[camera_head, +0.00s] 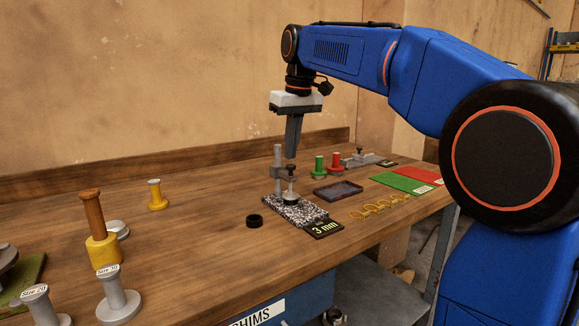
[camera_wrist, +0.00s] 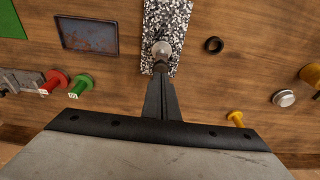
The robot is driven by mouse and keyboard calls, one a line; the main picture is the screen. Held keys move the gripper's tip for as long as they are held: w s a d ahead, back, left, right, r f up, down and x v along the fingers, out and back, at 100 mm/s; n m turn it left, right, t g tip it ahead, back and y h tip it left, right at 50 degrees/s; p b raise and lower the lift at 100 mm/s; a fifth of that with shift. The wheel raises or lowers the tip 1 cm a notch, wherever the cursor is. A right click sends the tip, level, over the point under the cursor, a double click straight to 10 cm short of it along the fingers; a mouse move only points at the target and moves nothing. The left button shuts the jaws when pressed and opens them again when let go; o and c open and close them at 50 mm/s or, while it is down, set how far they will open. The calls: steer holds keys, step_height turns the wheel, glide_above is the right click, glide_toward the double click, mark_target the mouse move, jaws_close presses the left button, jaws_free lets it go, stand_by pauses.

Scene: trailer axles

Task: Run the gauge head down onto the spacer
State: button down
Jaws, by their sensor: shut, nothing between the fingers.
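A gauge stand has a speckled granite base (camera_head: 310,214), a grey post (camera_head: 278,160) and a side arm carrying the gauge head (camera_head: 291,180) with a dark knob on top. Under the head, something small and pale sits on the granite; whether it is the spacer, or touched by the head, I cannot tell. My gripper (camera_head: 291,154) points straight down, shut and empty, just above the knob; contact is unclear. In the wrist view, my fingertips (camera_wrist: 160,72) end beside a round pale top (camera_wrist: 162,50) over the granite. A black ring (camera_head: 255,220) lies on the bench beside the base.
A "3 mm" plate (camera_head: 324,228) stands at the base's front end. A dark tray (camera_head: 338,190), green (camera_head: 319,168) and red (camera_head: 336,163) spools and brass pieces (camera_head: 379,206) lie to the right. Yellow and grey spools stand left.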

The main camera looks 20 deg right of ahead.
steer(key=shift+r, duration=2.25)
